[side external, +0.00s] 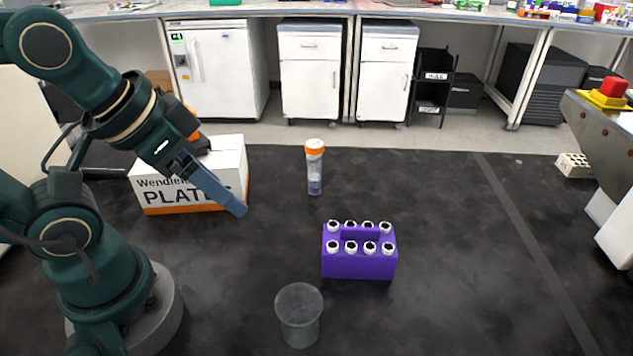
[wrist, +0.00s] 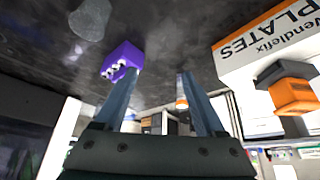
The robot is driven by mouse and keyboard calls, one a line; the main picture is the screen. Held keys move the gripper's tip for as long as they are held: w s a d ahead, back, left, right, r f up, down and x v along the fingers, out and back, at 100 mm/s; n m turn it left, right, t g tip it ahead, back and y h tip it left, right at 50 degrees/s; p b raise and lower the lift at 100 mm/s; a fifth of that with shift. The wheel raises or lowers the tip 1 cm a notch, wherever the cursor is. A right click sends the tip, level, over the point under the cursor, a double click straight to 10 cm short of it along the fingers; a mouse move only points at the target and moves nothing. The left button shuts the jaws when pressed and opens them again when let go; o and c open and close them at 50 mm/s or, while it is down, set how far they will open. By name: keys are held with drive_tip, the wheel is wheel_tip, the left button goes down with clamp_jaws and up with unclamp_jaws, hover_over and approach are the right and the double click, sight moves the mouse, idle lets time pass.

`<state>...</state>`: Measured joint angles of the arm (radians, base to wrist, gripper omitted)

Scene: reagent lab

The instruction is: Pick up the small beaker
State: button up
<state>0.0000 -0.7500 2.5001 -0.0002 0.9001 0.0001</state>
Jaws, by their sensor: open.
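The small beaker (side external: 299,318) is clear and stands upright on the dark bench top at the front middle of the side view. In the wrist view it is a pale round shape (wrist: 89,19) at the top left. My gripper (side external: 238,208) is at the upper left of the beaker in the side view, raised above the bench and well apart from it. In the wrist view my gripper (wrist: 158,82) has its two fingers spread, with nothing held between them.
A purple rack (side external: 360,264) with several white-rimmed tubes stands right of and behind the beaker. An orange-capped tube (side external: 314,172) stands upright farther back. A white and orange plates box (side external: 222,165) sits behind my gripper. The bench right of the rack is mostly clear.

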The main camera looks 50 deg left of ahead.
drive_tip(key=o, duration=0.4)
drive_tip(key=shift+o, duration=0.2)
drive_tip(key=w+d+f+n+g+h, duration=0.25)
drive_tip(key=d+n+g+h, duration=0.25)
drive_tip(key=d+g, duration=0.35)
wheel_tip(320, 180, down, 4)
drive_tip(key=w+n+g+h, duration=0.3)
drive_tip(key=h, duration=0.1)
drive_tip(key=n+g+h, duration=0.2)
approach(301, 337)
drive_tip(key=shift+s+d+f, duration=0.1)
drive_tip(key=shift+d+f, duration=0.05)
drive_tip(key=shift+d, duration=0.25)
drive_tip(key=shift+s+d+f, duration=0.1)
drive_tip(key=shift+d+f, duration=0.05)
drive_tip(key=shift+d, duration=0.25)
drive_tip(key=shift+s+f, duration=0.3)
drive_tip(key=shift+f, duration=0.1)
drive_tip(key=shift+x, duration=2.55)
